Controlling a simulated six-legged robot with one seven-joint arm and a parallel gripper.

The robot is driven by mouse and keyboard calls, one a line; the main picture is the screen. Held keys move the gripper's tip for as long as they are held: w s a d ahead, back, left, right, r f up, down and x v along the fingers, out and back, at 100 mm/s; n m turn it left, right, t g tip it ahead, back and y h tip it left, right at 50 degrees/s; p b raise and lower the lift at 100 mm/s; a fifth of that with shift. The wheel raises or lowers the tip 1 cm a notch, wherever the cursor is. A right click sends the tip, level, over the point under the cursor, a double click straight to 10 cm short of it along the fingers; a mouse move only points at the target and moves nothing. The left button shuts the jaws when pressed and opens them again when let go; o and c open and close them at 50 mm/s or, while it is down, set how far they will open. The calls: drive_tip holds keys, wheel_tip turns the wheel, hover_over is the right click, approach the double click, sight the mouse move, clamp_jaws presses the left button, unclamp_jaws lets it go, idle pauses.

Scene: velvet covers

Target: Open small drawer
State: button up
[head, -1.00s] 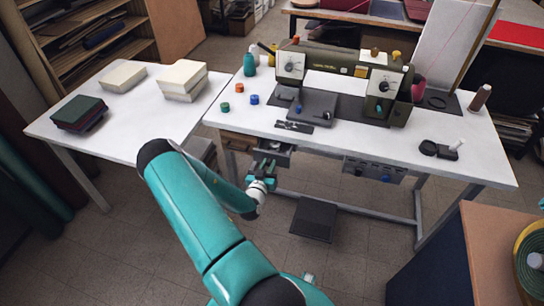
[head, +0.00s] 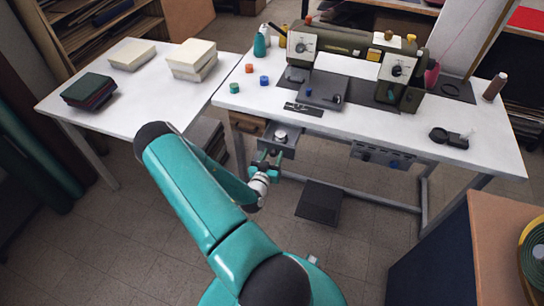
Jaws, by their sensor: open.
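The small drawer (head: 284,147) sits under the front edge of the white sewing table, left of the machine's middle. It stands out from under the tabletop, and a small round metal-looking item (head: 281,135) shows at its top. My gripper (head: 268,160) is at the front of the drawer, just below and left of that item. The jaws are open. I cannot tell whether the fingers touch the drawer front or its handle, because they are small and overlap it.
The sewing table (head: 450,160) carries a sewing machine (head: 345,60). A dark pedal (head: 319,202) lies on the floor below. A control box (head: 378,156) hangs under the table. A side table (head: 145,95) with book stacks stands left. A wooden-topped cabinet (head: 505,240) is front right.

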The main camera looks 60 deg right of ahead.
drive_tip(key=s+a, duration=0.2)
drive_tip(key=a, duration=1.1)
drive_tip(key=shift+a, duration=0.3)
